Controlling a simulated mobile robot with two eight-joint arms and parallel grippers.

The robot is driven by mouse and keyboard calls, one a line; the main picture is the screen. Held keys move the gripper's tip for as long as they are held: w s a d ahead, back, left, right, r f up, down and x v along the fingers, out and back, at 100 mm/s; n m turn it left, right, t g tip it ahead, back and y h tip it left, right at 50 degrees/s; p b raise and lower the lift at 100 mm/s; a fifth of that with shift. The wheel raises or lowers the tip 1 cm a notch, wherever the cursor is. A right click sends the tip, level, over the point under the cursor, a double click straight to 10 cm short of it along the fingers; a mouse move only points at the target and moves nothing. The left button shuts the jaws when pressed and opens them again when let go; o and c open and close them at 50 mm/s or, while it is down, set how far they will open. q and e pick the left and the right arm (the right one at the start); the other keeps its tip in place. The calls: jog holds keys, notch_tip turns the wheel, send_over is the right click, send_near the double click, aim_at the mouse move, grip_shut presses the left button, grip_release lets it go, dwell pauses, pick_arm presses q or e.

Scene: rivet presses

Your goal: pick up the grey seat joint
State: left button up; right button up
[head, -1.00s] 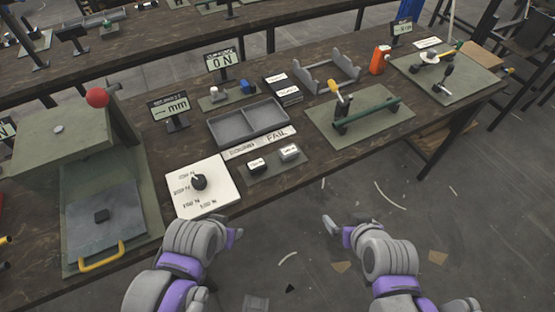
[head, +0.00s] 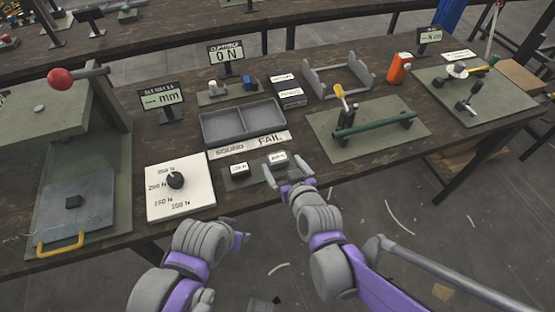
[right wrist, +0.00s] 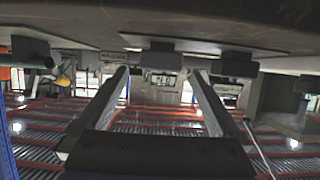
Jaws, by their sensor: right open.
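The grey seat joint (head: 277,157) is a small block with a white label on top. It sits at the right of a small dark mat (head: 258,178) near the table's front edge. My right gripper (head: 285,173) is open and empty just in front of it, fingers apart on either side. In the right wrist view, which looks upside down, the block (right wrist: 160,60) shows between and beyond the fingertips (right wrist: 160,74); I cannot tell whether they touch it. My left gripper (head: 232,224) is low in front of the table, its fingers unclear.
A darker labelled block (head: 240,169) sits left on the same mat. A white dial panel (head: 190,202) is to its left. A two-part grey tray (head: 205,130) with SOUND and FAIL labels lies behind. A green board (head: 330,150) with a green bar is to the right.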

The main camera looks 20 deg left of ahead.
aim_at(279, 158)
jog(key=x, duration=0.5)
jog(key=c, duration=1.4)
jog(key=shift+o, duration=0.2)
jog(key=shift+r, duration=0.1)
